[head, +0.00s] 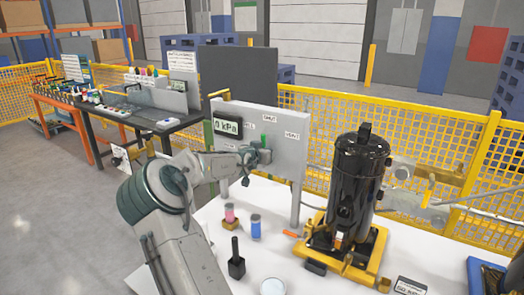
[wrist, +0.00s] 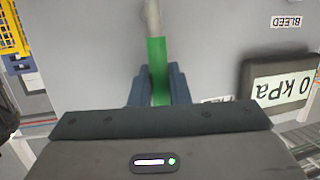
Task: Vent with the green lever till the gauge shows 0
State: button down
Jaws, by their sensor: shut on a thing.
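The green lever (wrist: 158,68) stands between the two fingers of my gripper (wrist: 158,88) in the wrist view, and the fingers are shut on it. A pale rod runs on from its green part to the top of that view. The gauge (wrist: 282,90) appears upside down in the wrist view and reads 0 kPa.
A black compressor tank (head: 357,185) on a yellow base stands right of the panel. A pink jar (head: 230,212), a blue jar (head: 255,228) and a black block with a handle (head: 236,262) stand on the white table (head: 300,278). A yellow mesh fence (head: 420,140) runs behind.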

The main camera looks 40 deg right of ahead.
jog(key=c, duration=1.4)
grip_release()
jog(key=shift+a, duration=0.15)
jog(key=b+v, duration=0.1)
jog(key=v, duration=1.2)
jog(key=shift+s+a, duration=0.2)
jog(key=shift+s, duration=0.05)
jog(key=shift+r, duration=0.1)
